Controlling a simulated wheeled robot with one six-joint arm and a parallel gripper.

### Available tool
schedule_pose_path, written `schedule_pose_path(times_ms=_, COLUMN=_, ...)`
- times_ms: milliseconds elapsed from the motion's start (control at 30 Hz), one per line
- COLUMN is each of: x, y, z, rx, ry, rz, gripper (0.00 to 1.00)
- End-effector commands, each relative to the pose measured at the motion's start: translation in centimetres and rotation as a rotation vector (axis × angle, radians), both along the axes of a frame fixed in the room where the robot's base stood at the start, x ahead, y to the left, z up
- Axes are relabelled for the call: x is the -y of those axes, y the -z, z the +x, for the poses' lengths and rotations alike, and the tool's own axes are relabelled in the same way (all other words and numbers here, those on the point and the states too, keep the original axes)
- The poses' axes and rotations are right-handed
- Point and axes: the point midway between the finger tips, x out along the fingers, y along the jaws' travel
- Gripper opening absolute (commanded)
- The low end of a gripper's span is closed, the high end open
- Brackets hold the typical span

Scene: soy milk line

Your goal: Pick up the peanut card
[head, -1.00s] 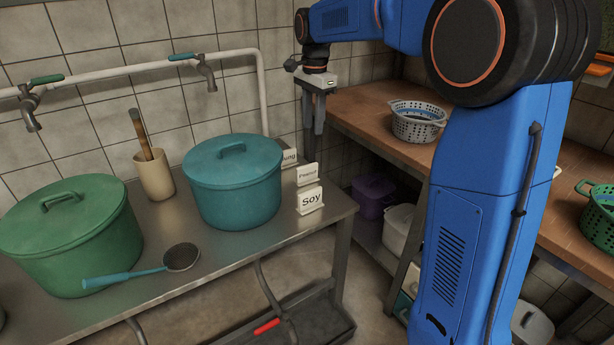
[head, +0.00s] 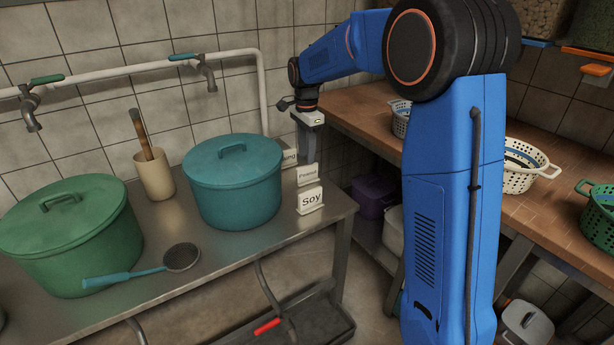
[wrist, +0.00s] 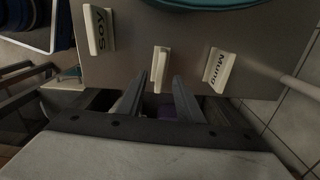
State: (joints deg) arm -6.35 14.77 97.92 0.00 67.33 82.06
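The peanut card (head: 307,174) is a small white stand-up card on the steel table's right end, between the soy card (head: 310,199) in front and the mung card (head: 290,157) behind. In the wrist view the peanut card (wrist: 160,69) is seen from above, with the soy card (wrist: 98,30) to its left and the mung card (wrist: 218,70) to its right. My gripper (wrist: 161,85) is open, its two fingers pointing at the peanut card with their tips just short of it or at its near end. In the head view my gripper (head: 304,150) is beside the cards, its tips partly hidden.
A teal lidded pot (head: 233,185) stands close left of the cards. A wooden counter (head: 350,125) with baskets lies behind and right.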

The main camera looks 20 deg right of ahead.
Motion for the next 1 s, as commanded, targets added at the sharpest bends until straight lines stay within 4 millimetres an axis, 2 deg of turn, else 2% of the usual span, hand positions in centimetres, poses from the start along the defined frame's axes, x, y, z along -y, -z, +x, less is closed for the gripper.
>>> schedule_pose_path(times_ms=367, x=0.1, y=2.3, z=0.0, rx=-0.001, ry=0.0, rz=0.0, gripper=0.33)
schedule_pose_path(times_ms=700, x=0.3, y=6.4, z=0.1, rx=0.0, ry=0.0, rz=0.0, gripper=0.33)
schedule_pose_path(times_ms=933, x=0.3, y=6.5, z=0.1, rx=0.001, ry=0.0, rz=0.0, gripper=0.33)
schedule_pose_path(times_ms=1000, x=0.3, y=6.5, z=0.1, rx=0.001, ry=0.0, rz=0.0, gripper=0.16)
